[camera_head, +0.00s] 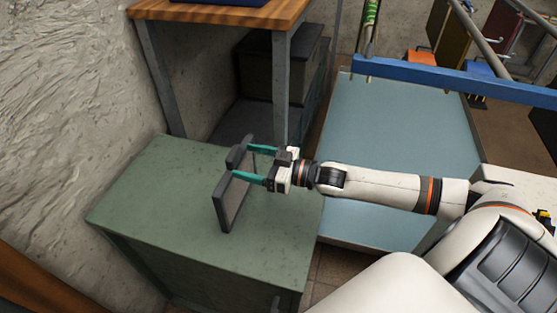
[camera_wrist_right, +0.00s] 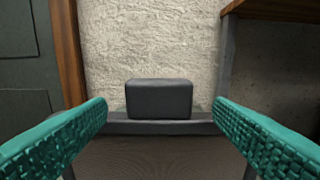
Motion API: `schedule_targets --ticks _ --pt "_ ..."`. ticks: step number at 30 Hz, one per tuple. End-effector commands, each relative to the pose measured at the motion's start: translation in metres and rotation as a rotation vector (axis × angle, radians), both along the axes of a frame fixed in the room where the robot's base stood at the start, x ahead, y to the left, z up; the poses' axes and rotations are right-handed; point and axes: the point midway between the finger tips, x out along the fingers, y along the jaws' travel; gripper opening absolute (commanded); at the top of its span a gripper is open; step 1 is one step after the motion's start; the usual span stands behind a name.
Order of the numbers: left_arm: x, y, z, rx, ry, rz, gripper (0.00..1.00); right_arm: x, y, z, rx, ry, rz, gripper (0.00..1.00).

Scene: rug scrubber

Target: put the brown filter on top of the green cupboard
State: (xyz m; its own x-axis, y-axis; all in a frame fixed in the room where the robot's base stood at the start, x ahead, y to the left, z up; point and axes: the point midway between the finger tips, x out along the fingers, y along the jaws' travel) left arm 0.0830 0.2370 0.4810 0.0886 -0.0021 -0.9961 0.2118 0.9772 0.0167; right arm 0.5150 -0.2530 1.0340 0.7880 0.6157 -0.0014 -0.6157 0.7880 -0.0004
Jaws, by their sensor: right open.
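The brown filter (camera_head: 234,203) is a thin panel with a grey rim, standing on edge on top of the green cupboard (camera_head: 150,190). In the right wrist view its brown face (camera_wrist_right: 160,152) shows below the grey rim. A dark grey block (camera_wrist_right: 160,98) rises above that rim; I cannot tell whether it is part of the filter. My right gripper (camera_head: 242,162) is open, its teal fingers at the upper part of the filter, one to each side of the block. I cannot tell whether they touch it. My left gripper is out of view.
A wooden-topped table (camera_head: 230,14) with grey legs stands behind the cupboard. A rough wall (camera_head: 65,90) borders the cupboard on the left. A pale blue surface (camera_head: 390,130) and a blue beam (camera_head: 450,80) lie to the right. The cupboard's top is clear around the filter.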

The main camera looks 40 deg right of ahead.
Motion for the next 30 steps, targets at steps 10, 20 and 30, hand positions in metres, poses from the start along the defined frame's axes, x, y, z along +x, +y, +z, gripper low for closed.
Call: schedule_targets --ticks 10,20,30 --pt "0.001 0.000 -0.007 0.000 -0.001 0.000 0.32 -0.045 -0.035 -0.003 -0.002 0.006 0.000 0.76" --pt "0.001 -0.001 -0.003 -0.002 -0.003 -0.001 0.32 -0.069 -0.053 -0.001 0.000 0.003 0.000 0.76" --pt "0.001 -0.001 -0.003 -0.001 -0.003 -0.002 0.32 -0.071 -0.056 0.000 0.000 0.000 0.000 0.76"
